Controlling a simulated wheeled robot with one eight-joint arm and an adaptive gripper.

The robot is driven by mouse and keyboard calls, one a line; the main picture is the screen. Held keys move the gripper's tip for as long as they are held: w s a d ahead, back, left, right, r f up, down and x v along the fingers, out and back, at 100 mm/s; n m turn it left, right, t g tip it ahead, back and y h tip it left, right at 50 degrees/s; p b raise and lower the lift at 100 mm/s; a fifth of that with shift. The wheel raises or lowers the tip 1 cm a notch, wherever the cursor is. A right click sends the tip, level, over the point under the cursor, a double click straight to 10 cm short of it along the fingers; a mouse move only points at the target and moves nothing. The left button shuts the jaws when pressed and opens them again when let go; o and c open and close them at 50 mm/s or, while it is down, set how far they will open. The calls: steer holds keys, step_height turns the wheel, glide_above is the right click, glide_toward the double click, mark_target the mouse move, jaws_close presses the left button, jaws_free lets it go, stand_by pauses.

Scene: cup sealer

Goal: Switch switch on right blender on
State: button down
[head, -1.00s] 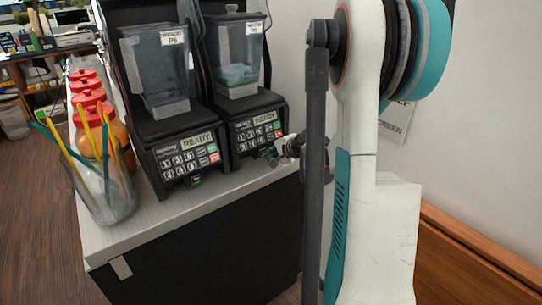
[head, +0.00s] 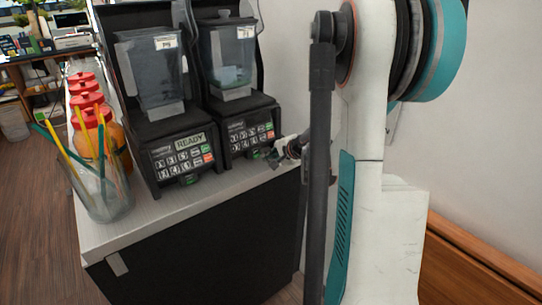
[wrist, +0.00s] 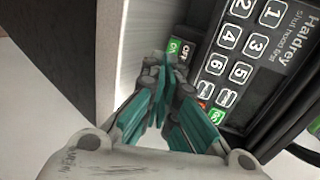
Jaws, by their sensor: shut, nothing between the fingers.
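The right blender (head: 240,128) stands on the counter with a clear jar (head: 232,60) on its black base. In the wrist view its keypad panel (wrist: 245,50) fills the upper right. Its switch (wrist: 177,48), marked ON in green beside OFF, sits low on the front. My gripper (wrist: 172,75) is shut and empty, with its fingertips right at the switch; whether they touch it I cannot tell. In the head view my gripper (head: 273,157) is small at the right blender's lower front. The right blender's display looks dark.
A glass with straws (head: 105,190) and red-capped bottles (head: 88,98) stand at the counter's left. The white wall (head: 490,150) is behind my arm on the right.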

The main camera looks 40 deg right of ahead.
mark_target(265, 164)
steer(key=p+v, duration=0.2)
steer(key=v, duration=0.7)
steer(key=shift+r+p, duration=0.2)
steer(key=shift+p, duration=0.2)
steer(key=shift+f, duration=0.1)
steer(key=shift+s+a+f+t+p, duration=0.1)
steer(key=shift+s+f+t+p, duration=0.45)
steer(key=shift+f, duration=0.25)
steer(key=shift+s+f+t+p, duration=0.4)
steer(key=shift+f+t+p, duration=0.15)
steer(key=shift+f+p, duration=0.15)
steer(key=b+x, duration=0.1)
steer(key=x, duration=0.3)
steer(key=b+x, duration=0.1)
steer(key=x, duration=0.3)
steer(key=b+x, duration=0.1)
steer(key=x, duration=0.4)
steer(key=shift+r, duration=0.3)
steer(key=shift+w, duration=0.6)
